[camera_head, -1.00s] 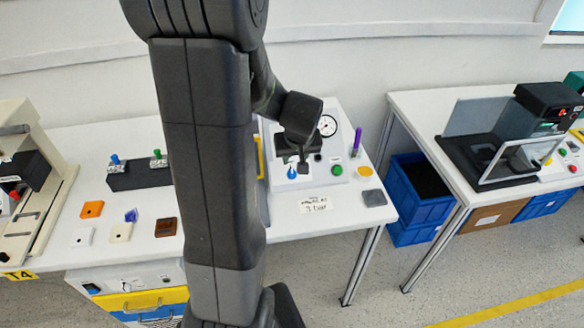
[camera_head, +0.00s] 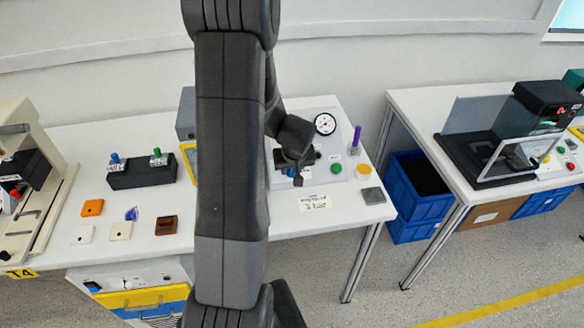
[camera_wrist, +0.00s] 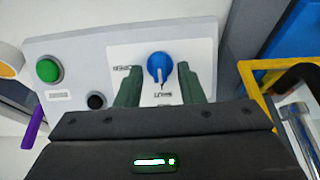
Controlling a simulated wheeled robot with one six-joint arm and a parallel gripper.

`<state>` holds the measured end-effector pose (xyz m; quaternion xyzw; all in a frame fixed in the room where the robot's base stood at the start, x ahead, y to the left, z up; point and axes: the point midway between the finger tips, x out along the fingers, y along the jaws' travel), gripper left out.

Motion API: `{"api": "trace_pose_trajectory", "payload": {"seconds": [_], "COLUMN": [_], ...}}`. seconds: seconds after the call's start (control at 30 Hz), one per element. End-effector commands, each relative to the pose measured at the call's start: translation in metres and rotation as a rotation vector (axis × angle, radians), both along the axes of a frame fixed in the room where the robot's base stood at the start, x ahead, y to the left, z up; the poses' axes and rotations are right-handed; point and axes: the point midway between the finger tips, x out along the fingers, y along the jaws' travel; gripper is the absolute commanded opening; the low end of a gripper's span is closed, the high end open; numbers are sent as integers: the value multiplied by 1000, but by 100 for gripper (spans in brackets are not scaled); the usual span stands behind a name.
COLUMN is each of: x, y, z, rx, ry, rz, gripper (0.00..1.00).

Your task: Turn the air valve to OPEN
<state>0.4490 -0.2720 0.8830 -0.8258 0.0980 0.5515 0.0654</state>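The air valve is a round blue knob (camera_wrist: 157,67) with a white pointer line on a light panel (camera_wrist: 205,45). In the wrist view the pointer faces down, toward the label that reads SHUT (camera_wrist: 163,96). The label OPEN (camera_wrist: 129,68) is left of the knob, partly behind a finger. My gripper (camera_wrist: 158,70) is open, with one green finger on each side of the knob and a visible gap to each. I cannot tell how far the fingertips are from the panel. In the head view my gripper (camera_head: 297,176) hides most of the knob.
The panel has a gauge (camera_head: 325,124), a green button (camera_wrist: 48,69) and a black button (camera_wrist: 96,101). A purple stick (camera_head: 356,139) stands beside it. A yellow frame (camera_wrist: 255,85) is right of the knob in the wrist view. A paper note (camera_head: 313,202) lies in front.

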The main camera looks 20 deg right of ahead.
Motion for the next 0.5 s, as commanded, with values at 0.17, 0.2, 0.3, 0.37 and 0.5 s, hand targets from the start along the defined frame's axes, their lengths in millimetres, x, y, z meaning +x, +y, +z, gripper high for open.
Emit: {"api": "trace_pose_trajectory", "payload": {"seconds": [0.17,0.2,0.3,0.37,0.5], "x": [0,0,0,0,0], "y": [0,0,0,0,0], "z": [0,0,0,0,-1], "rx": [0,0,0,0,2], "ry": [0,0,1,1,2], "rz": [0,0,0,0,-1], "gripper": [21,13,0,0,0]}}
